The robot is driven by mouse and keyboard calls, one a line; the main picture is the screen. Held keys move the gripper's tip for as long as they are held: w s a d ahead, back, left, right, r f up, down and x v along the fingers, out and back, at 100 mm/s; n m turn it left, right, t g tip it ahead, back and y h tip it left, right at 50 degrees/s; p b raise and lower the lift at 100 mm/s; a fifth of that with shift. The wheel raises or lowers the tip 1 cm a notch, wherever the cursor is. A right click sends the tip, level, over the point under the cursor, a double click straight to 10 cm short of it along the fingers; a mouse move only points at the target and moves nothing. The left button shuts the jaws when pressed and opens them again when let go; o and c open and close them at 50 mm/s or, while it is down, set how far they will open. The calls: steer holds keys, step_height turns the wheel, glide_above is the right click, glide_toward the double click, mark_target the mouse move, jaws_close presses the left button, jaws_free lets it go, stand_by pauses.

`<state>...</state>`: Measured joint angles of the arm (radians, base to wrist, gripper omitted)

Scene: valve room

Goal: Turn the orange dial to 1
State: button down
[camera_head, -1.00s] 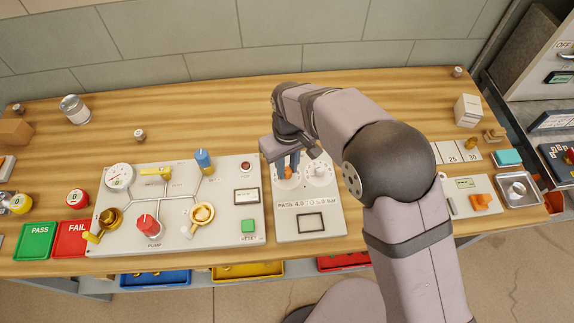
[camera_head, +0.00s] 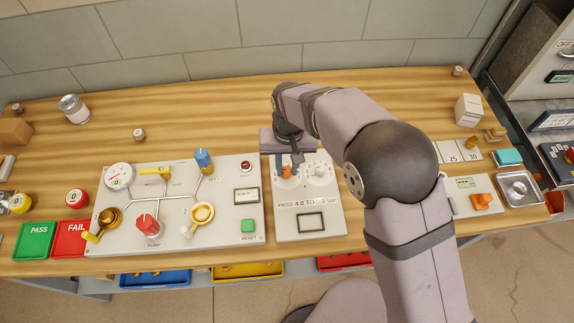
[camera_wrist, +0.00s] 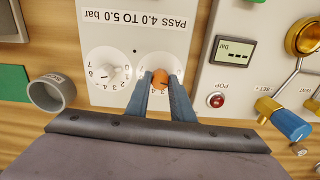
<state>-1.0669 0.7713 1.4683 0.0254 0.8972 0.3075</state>
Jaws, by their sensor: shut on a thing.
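The orange dial (camera_head: 287,171) sits on the white panel (camera_head: 310,204) marked PASS 4.0 TO 5.0 bar. It also shows in the wrist view (camera_wrist: 160,79), with printed numbers around it, several of them covered by my fingers. My gripper (camera_head: 287,165) points down over the dial, its two blue fingers on either side of it. In the wrist view the fingertips (camera_wrist: 160,84) are closed on the dial. A white dial (camera_head: 320,171) with numbers sits beside it on the same panel.
Left of this panel stands a larger panel (camera_head: 225,232) with a gauge, valves, a red knob and a green RESET button. In the wrist view a grey ring-shaped part (camera_wrist: 50,93) lies near my gripper. Bare wood (camera_head: 200,115) lies behind the panels.

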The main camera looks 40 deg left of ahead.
mark_target(288, 169)
steer(key=shift+a+r+m, duration=0.1)
steer(key=shift+m, duration=0.3)
steer(key=c, duration=1.5)
jaws_free()
steer(key=shift+c, duration=0.2)
steer(key=shift+r, duration=0.1)
steer(key=shift+r+b, duration=1.2)
steer(key=shift+r, duration=2.35)
steer(key=shift+w, duration=0.1)
